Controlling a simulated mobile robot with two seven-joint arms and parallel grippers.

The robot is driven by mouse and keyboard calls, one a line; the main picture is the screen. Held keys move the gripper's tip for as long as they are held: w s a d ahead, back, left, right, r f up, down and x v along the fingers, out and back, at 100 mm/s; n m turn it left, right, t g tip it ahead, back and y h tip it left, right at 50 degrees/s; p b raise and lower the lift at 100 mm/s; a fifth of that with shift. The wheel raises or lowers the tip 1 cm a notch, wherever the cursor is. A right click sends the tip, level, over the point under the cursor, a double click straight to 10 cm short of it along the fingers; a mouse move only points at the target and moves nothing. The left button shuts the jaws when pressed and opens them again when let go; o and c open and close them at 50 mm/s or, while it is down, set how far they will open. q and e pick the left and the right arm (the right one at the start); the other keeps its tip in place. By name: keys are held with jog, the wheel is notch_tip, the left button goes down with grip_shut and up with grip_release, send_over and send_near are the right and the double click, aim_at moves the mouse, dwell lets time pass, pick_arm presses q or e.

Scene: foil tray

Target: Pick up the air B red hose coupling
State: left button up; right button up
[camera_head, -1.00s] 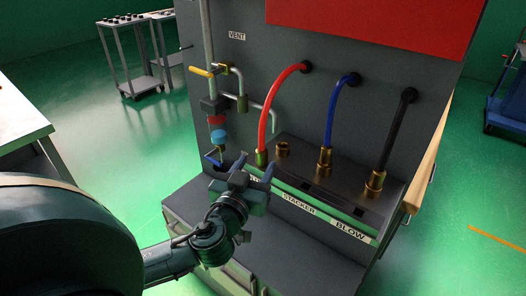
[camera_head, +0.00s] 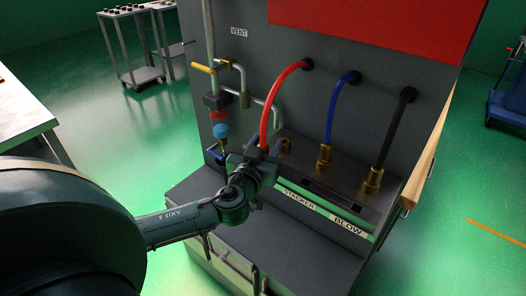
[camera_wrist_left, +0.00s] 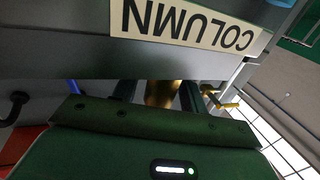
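The red hose (camera_head: 273,98) curves down from the panel. Its lower end, where a brass coupling showed earlier, is now behind my left gripper (camera_head: 264,152). In the left wrist view a brass coupling (camera_wrist_left: 163,93) stands between the two dark fingers of my left gripper (camera_wrist_left: 157,92). A gap shows beside the left finger, so the gripper looks open around the coupling; contact on the right side is unclear. My right gripper is in neither view.
A bare brass fitting (camera_head: 285,144) stands just right of the gripper. Blue (camera_head: 328,120) and black (camera_head: 392,130) hoses end in brass couplings further right. A pipe with a yellow-handled valve (camera_head: 204,68) stands to the left. A COLUMN label (camera_wrist_left: 190,24) shows upside down.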

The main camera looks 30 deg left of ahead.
pick_arm(q)
jog(key=c, duration=0.9)
jog(key=shift+r+p, duration=2.45)
jog(key=shift+r, duration=5.1)
